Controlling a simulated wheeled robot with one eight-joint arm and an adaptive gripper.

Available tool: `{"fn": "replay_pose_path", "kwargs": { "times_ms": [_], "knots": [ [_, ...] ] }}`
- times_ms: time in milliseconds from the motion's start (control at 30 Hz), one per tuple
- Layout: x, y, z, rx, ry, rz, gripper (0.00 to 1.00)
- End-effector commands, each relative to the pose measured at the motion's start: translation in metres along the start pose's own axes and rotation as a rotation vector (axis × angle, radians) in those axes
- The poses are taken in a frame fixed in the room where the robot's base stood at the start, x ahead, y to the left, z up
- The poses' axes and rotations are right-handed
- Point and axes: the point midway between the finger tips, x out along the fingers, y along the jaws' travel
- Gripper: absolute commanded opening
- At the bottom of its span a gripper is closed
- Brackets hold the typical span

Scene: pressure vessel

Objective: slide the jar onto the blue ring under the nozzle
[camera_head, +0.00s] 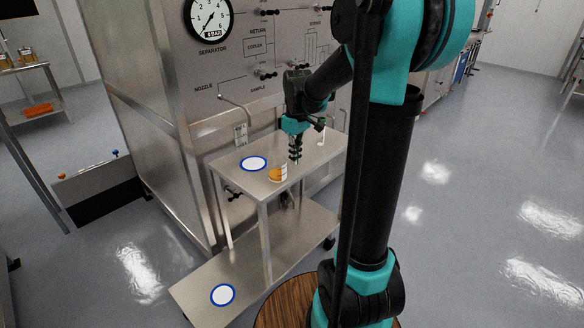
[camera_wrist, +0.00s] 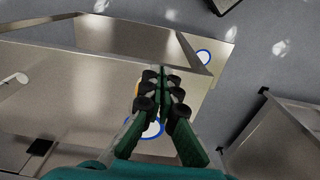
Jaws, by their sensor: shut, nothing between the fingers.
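The jar (camera_head: 278,174), amber with a pale label, stands on the steel table near its front edge. The blue ring (camera_head: 253,163) with a white centre lies on the table just left of and behind the jar, and the jar is beside it. The thin nozzle pipe (camera_head: 238,105) comes out of the panel above the ring. My gripper (camera_head: 296,160) is shut and empty, just right of the jar; contact cannot be told. In the wrist view the shut fingers (camera_wrist: 163,76) hide most of the jar, with an orange sliver at their left. The ring (camera_wrist: 152,130) shows behind them.
A small clear bottle (camera_head: 321,136) stands at the table's right rear. A second blue ring (camera_head: 222,295) lies on the low shelf (camera_head: 262,275). The steel cabinet (camera_head: 165,140) rises behind the table. The tabletop left of the ring is clear.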

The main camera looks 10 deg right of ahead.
Motion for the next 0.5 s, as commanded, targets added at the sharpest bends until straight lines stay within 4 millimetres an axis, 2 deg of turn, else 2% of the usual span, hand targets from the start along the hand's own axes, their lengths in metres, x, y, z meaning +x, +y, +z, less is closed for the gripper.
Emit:
{"fn": "replay_pose_path", "kwargs": {
  "times_ms": [167,267,500],
  "knots": [
    [0.002,-0.001,0.006,-0.046,-0.029,0.008,0.00],
    [0.014,-0.001,0.006,-0.044,-0.027,0.008,0.00],
    [0.057,0.000,0.006,-0.042,-0.026,0.008,0.00]
  ]
}}
